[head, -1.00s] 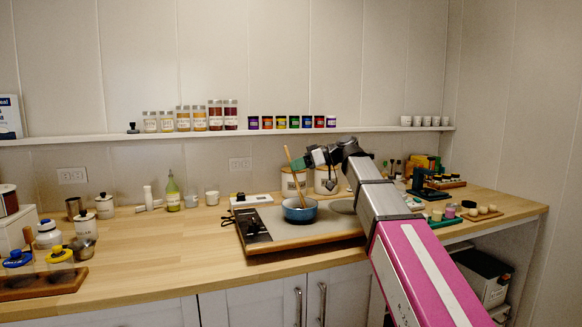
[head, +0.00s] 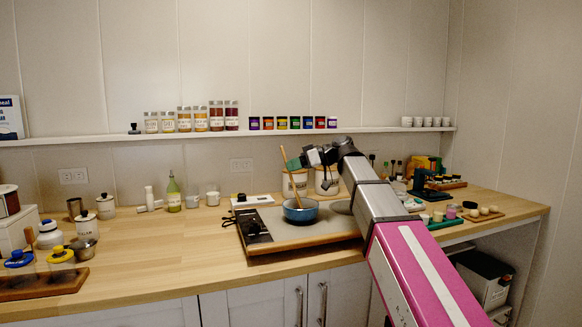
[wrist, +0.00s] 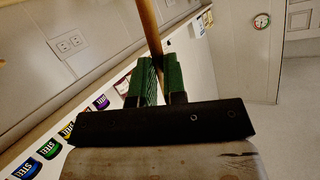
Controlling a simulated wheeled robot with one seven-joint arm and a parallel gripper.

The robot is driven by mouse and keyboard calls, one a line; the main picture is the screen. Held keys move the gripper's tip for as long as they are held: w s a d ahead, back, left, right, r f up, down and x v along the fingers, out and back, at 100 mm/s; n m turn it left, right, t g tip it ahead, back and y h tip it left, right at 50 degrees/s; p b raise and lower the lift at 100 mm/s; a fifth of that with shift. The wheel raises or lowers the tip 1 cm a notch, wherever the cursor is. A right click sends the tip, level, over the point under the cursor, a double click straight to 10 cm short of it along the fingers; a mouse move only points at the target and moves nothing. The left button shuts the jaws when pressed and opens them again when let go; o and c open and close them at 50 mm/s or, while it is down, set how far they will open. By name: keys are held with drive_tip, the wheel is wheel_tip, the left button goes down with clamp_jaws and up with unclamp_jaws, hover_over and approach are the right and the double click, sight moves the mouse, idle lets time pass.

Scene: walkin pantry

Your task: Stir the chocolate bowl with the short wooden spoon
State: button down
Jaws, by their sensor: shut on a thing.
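A blue bowl (head: 300,211) stands on the tray-like board (head: 270,246) on the counter; its contents are too small to make out. A thin wooden spoon (head: 284,158) leans up out of the bowl, its lower end hidden inside. My gripper (head: 292,164) is above the bowl with its green fingers at the spoon's handle. In the wrist view the green fingers (wrist: 160,82) are shut on the spoon handle (wrist: 150,30), which runs up between them.
Two white canisters (head: 327,181) stand close behind the bowl. A dark item (head: 254,228) lies on the board's left end. A shelf (head: 200,136) with jars and coloured tins runs above. The counter left of the board (head: 175,245) is mostly clear.

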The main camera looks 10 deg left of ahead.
idle(0.3)
drive_tip(key=r, duration=0.1)
drive_tip(key=a+r, duration=0.1)
drive_tip(key=r, duration=0.1)
drive_tip(key=w+a+r, duration=0.1)
drive_tip(key=r, duration=0.1)
drive_tip(key=shift+r, duration=0.15)
idle(0.4)
idle(0.6)
wheel_tip(320, 180, up, 5)
idle(0.5)
idle(0.9)
